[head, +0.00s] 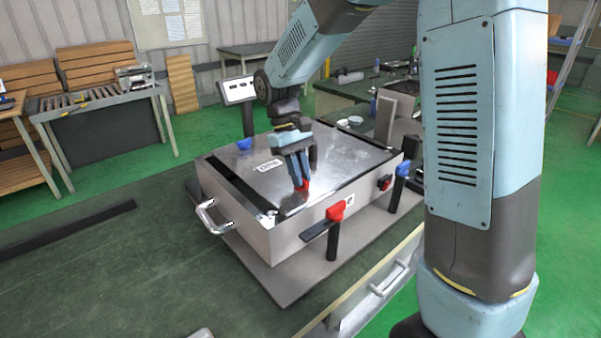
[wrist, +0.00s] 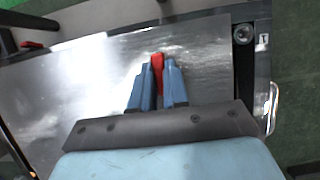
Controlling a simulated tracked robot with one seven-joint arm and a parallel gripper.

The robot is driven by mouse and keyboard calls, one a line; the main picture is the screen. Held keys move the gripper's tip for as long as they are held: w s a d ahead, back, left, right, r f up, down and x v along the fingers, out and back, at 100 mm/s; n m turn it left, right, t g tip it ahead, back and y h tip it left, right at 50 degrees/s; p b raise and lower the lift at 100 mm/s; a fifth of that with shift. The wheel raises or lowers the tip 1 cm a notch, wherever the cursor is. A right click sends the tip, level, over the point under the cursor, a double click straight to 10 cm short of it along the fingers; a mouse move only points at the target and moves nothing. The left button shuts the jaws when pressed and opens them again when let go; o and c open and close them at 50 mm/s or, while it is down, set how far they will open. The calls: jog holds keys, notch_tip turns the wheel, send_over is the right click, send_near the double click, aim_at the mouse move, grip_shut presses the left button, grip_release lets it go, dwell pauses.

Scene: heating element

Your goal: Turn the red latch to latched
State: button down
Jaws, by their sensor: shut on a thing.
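My gripper (head: 301,184) points down at the steel top of a box-shaped heating unit (head: 330,165), near its front-left part. Its blue fingers are shut on a small upright red piece, which I take as the red latch (wrist: 157,62); its red tip also shows below the fingers in the head view (head: 305,186). The fingers (wrist: 159,75) cover its sides, so its turn angle cannot be told. A second red handle (head: 336,211) sits on a dark post at the unit's front, with a dark bar beside it. A small red knob (head: 385,182) is on the front face.
A blue-topped post (head: 402,170) stands at the unit's right corner, and a blue piece (head: 244,144) is at its back. A metal handle (head: 208,216) sticks out on the left. A small display (head: 238,90) stands behind.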

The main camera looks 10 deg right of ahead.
jog(key=c, duration=1.1)
grip_release()
jog(key=v, duration=1.3)
jog(key=shift+w+r, duration=0.15)
jog(key=shift+r, duration=0.15)
jog(key=s+d+r+m+t+y, duration=0.25)
jog(key=s+d+r+t, duration=0.2)
jog(key=s+d, duration=0.7)
jog(key=s+d+f+m+t, duration=0.1)
jog(key=s+d, duration=0.1)
jog(key=s, duration=0.1)
jog(key=s+d+f+m+t, duration=0.1)
jog(key=s+d+t, duration=0.1)
jog(key=s+d, duration=0.1)
jog(key=s+d+f+m+t, duration=0.1)
jog(key=s+d+m+t, duration=0.1)
jog(key=s+d, duration=0.1)
jog(key=shift+s+f, duration=0.15)
jog(key=shift+s, duration=0.7)
